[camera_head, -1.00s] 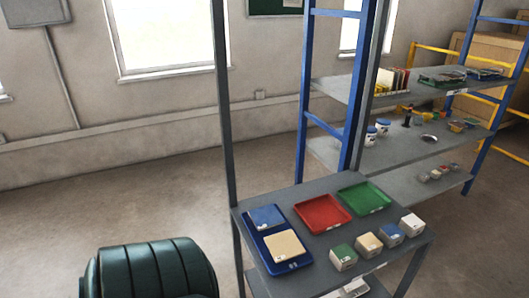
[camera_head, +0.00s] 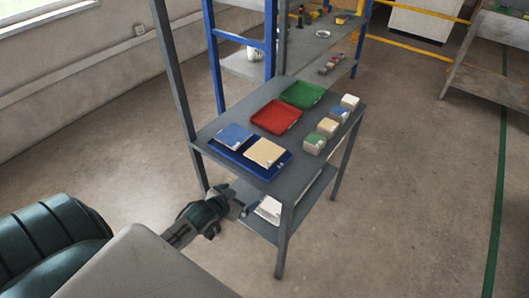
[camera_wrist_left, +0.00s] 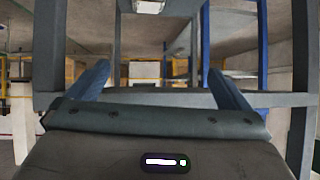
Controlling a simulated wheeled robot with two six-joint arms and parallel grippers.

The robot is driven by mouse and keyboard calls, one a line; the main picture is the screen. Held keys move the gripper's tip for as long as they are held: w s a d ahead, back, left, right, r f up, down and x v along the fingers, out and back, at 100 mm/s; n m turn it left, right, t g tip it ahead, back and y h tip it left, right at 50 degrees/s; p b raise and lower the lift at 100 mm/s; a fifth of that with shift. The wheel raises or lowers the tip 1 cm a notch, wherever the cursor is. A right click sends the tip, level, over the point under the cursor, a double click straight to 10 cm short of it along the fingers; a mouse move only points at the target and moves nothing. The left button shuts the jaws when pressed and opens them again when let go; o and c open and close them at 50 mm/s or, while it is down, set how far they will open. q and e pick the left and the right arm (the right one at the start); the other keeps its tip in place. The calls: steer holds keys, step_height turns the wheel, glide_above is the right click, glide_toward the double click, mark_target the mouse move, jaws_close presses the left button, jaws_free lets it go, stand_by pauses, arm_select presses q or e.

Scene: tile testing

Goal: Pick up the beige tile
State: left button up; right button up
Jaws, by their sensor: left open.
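The beige tile (camera_head: 265,152) lies flat on the blue tray (camera_head: 231,158) on the table's top, beside a blue tile (camera_head: 234,136). My left gripper (camera_head: 236,204) is below the level of the table top, at the table's near left side, apart from the tile. In the left wrist view its two fingers (camera_wrist_left: 155,88) stand wide apart with nothing between them, and the tile does not show there. My right gripper is not in view.
The grey table (camera_head: 231,118) also bears a red tray (camera_head: 276,117), a green tray (camera_head: 303,95) and several small boxes (camera_head: 327,127). Its lower shelf (camera_head: 262,226) holds a white item (camera_head: 268,210). A shelving rack (camera_head: 240,65) stands behind. The floor (camera_head: 420,200) at right is clear.

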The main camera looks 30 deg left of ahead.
mark_target(262, 154)
arm_select(q)
steer(key=r, duration=0.2)
steer(key=w+r+t, duration=0.1)
steer(key=r, duration=0.2)
steer(key=w+r+t+h, duration=0.1)
steer(key=r, duration=0.1)
steer(key=shift+w+d+r, duration=0.15)
steer(key=shift+d, duration=0.2)
steer(key=shift+t+h, duration=0.3)
steer(key=shift+t, duration=0.5)
steer(key=w, duration=0.2)
steer(key=w+r, duration=0.1)
steer(key=w, duration=0.1)
steer(key=w+a, duration=0.1)
steer(key=w, duration=0.2)
steer(key=shift+r+b, duration=0.25)
steer(key=shift+b, duration=0.15)
steer(key=shift+x, duration=0.85)
steer(key=x, duration=0.3)
steer(key=shift+w+d, duration=0.25)
steer(key=shift+w, duration=0.05)
steer(key=shift+w+f, duration=0.15)
steer(key=shift+w, duration=0.25)
steer(key=shift+m, duration=0.3)
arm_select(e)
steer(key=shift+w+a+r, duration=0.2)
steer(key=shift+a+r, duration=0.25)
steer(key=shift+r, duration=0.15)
arm_select(q)
steer(key=c, duration=0.8)
